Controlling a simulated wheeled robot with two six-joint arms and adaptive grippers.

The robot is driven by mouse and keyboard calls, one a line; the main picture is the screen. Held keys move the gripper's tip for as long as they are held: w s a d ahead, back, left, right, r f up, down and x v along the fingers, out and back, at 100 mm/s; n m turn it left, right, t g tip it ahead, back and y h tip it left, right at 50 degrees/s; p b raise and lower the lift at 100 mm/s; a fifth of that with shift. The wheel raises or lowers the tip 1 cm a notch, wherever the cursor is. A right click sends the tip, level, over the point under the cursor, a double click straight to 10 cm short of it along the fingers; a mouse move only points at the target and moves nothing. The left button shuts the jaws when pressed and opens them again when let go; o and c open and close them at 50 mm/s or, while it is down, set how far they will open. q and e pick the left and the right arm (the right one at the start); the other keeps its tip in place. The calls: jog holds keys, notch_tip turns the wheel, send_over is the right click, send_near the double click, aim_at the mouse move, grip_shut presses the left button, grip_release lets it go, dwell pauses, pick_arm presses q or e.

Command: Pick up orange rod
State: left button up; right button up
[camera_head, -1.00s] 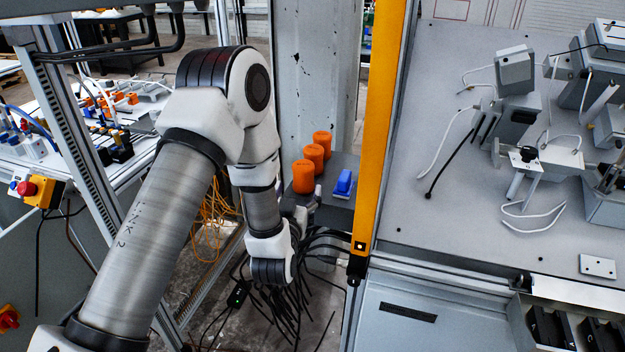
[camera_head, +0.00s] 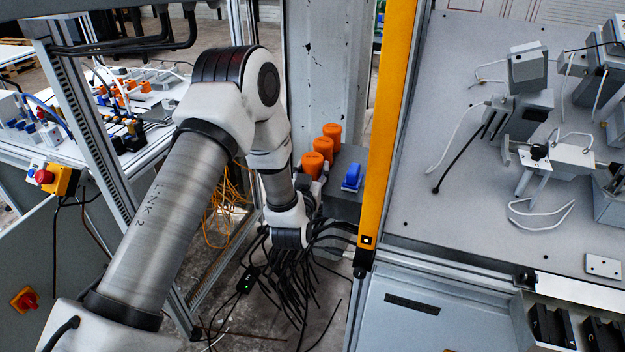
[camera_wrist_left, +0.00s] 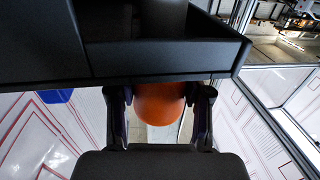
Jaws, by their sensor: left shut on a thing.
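Part of this rod is hidden behind a dark edge. My right gripper is not in view.
A blue part (camera_head: 352,177) sits on the block (camera_head: 345,205) just right of the rods. A yellow post (camera_head: 388,130) rises close to the right. Black cables (camera_head: 290,285) hang below my wrist. A grey metal column (camera_head: 325,70) stands behind.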

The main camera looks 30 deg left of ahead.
pick_arm(q)
jog(key=shift+r, duration=0.15)
notch_tip(320, 180, up, 18)
jog(key=b, duration=0.1)
jog(key=shift+b, duration=0.4)
